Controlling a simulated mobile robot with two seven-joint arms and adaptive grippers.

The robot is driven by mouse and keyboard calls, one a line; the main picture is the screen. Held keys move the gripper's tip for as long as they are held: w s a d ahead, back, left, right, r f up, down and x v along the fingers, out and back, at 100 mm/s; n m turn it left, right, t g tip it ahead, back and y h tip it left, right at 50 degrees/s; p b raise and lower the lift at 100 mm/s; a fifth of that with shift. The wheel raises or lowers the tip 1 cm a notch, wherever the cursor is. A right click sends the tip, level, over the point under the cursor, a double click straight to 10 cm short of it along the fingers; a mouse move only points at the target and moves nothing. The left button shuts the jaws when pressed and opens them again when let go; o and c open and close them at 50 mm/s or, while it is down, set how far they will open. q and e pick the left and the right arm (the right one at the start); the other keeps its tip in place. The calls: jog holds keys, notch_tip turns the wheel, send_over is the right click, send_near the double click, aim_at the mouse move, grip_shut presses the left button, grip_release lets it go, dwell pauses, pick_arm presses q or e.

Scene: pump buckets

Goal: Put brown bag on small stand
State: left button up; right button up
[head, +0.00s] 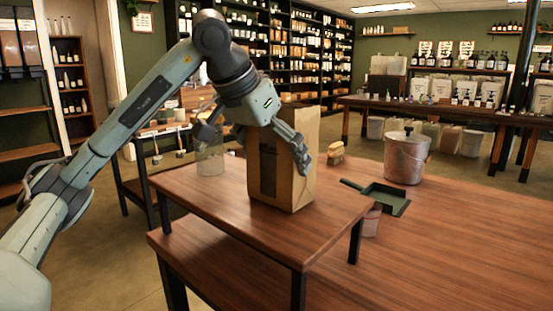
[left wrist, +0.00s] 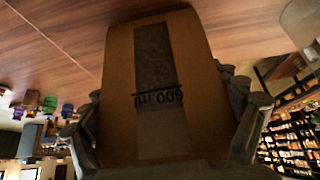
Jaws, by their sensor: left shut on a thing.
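The brown bag (head: 284,177) is a tall paper bag with a dark label strip on its side. It stands upright at the small stand (head: 318,232), a raised wooden top on dark legs. Its base looks to be on the wooden top; I cannot tell whether a slight gap remains. My left gripper (head: 270,140) is shut around the bag's upper part from above. In the left wrist view the bag (left wrist: 200,110) fills the middle between the fingers, its printed label upside down. My right gripper is not in view.
A clear glass jar (head: 210,160) stands at the stand's back left. On the larger wooden table (head: 470,230) are a metal bucket (head: 407,160), a dark green dustpan (head: 385,196), a brush (head: 336,154) and a small jar (head: 372,221). The stand's front is clear.

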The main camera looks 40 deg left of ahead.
aim_at(268, 138)
pick_arm(q)
jog(key=shift+f, duration=0.1)
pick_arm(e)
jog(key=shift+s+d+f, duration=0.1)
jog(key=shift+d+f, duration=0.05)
pick_arm(q)
jog(key=o, duration=1.3)
jog(key=shift+o, duration=0.3)
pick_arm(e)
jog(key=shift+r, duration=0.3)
pick_arm(q)
jog(key=shift+s+r, duration=0.1)
jog(key=shift+r, duration=0.3)
jog(key=p+v, duration=0.1)
jog(key=v, duration=0.6)
jog(key=shift+r, duration=0.3)
jog(key=p+v, duration=0.1)
jog(key=v, duration=0.3)
jog(key=shift+s+f+p, duration=0.1)
jog(key=shift+s+p, duration=0.05)
jog(key=shift+p, duration=0.25)
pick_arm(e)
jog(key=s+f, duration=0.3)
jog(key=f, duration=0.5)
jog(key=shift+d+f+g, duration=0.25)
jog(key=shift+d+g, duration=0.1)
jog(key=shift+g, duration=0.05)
